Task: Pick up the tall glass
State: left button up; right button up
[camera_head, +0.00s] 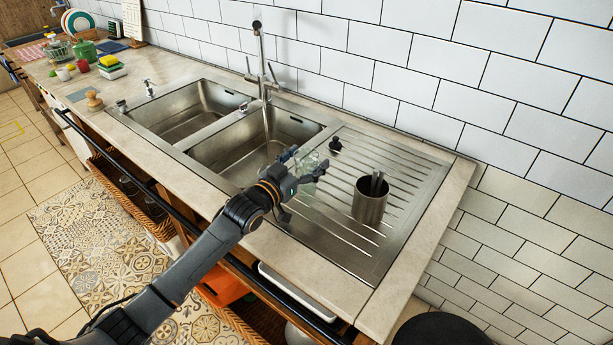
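A clear glass (309,160), faint and partly hidden by my gripper, is at the left edge of the ribbed steel drainboard, beside the right sink basin. My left gripper (302,170) reaches in from the lower left and is right at the glass. Its dark fingers are spread apart, and the glass shows among them. I cannot tell whether they touch or grip it, or whether the glass is lifted. My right gripper is not in view.
A steel cup (370,203) with utensils stands on the drainboard (335,243) to the right. A black stopper (335,144) lies behind the gripper. The faucet (262,65) rises behind the two basins. The drainboard's front is clear.

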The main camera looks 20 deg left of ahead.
pick_arm(q)
grip_shut()
